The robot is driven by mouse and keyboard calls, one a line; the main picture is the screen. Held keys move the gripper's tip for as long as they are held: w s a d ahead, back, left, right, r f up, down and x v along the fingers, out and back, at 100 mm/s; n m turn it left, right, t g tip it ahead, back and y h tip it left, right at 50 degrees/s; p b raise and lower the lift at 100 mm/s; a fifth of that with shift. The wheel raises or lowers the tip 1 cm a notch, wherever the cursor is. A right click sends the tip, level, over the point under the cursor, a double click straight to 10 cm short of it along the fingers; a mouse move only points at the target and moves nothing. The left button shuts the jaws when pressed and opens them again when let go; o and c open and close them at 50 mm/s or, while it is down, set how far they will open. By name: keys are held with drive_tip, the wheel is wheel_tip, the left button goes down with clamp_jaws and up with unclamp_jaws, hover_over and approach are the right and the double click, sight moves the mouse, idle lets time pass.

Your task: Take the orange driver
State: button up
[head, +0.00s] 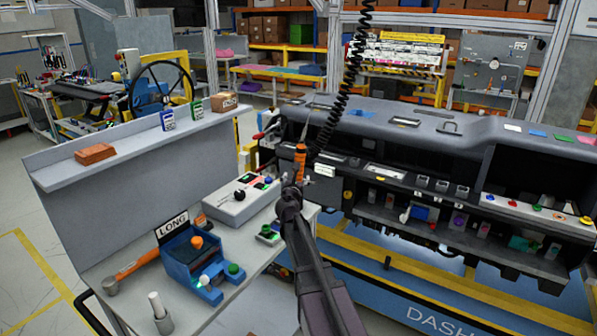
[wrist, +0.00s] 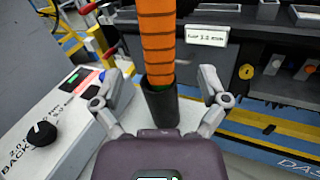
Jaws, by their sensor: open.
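The orange driver (head: 300,158) hangs upright from a black coiled cord in the head view, in front of the dashboard module. In the wrist view its orange ribbed body (wrist: 158,40) stands upright at the centre, with a dark sleeve (wrist: 161,104) at its lower end. My gripper (wrist: 163,82) is open, with one finger on each side of the driver's lower part. Gaps show between the fingers and the driver. In the head view my gripper (head: 297,183) is just below the driver, and its fingers are too small to make out clearly.
The dashboard module (head: 440,145) fills the right side. A grey bench (head: 130,290) at left holds a control box (head: 241,200), a blue fixture (head: 190,262) labelled LONG and an orange-handled hammer (head: 135,268). A shelf ledge (head: 130,143) carries small boxes.

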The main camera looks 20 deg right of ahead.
sight(298, 174)
drive_tip(key=shift+w+d, duration=0.3)
drive_tip(key=shift+w, duration=0.35)
drive_tip(key=shift+x, duration=2.6)
drive_tip(key=shift+r, duration=0.2)
drive_tip(key=shift+c, duration=0.2)
clamp_jaws()
